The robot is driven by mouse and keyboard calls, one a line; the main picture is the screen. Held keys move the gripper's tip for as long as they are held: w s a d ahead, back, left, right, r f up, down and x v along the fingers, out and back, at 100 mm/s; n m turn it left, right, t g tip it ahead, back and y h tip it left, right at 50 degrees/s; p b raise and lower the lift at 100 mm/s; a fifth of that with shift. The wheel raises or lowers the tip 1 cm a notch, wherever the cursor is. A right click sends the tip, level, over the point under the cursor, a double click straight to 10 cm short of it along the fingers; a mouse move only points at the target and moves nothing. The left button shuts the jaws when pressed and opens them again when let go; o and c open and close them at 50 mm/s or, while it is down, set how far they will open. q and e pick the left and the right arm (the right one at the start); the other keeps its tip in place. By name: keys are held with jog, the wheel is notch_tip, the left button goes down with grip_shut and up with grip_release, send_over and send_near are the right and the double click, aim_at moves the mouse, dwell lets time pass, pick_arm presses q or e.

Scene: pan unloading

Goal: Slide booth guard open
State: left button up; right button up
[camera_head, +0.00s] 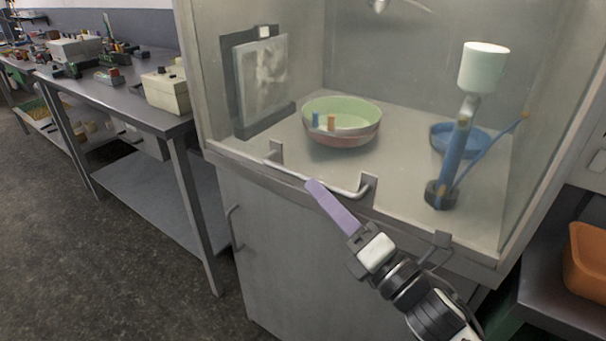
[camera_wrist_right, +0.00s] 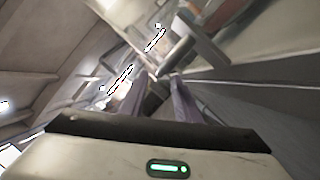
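The booth guard (camera_head: 398,120) is a clear pane on the front of the grey booth. Its grey bar handle (camera_head: 350,192) runs along the lower edge between two brackets. My right gripper (camera_head: 317,186) has long purple fingers and reaches up from the lower right, with its tips at the handle bar. In the right wrist view the two purple fingers (camera_wrist_right: 158,88) stand apart, with the grey handle (camera_wrist_right: 188,47) close beyond the tips. I cannot tell whether the bar lies between them. My left gripper is out of view.
Inside the booth are a green and pink bowl (camera_head: 340,134) with small blocks, a framed sheet (camera_head: 262,75), a blue dish (camera_head: 478,142) and a blue stand with a white cup (camera_head: 483,68). A workbench (camera_head: 150,118) stands left. An orange bin (camera_head: 588,262) is right.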

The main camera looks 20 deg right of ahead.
aim_at(303, 174)
jog(key=x, duration=0.6)
jog(key=shift+w+a+p, duration=0.1)
jog(key=shift+p, duration=0.2)
grip_shut()
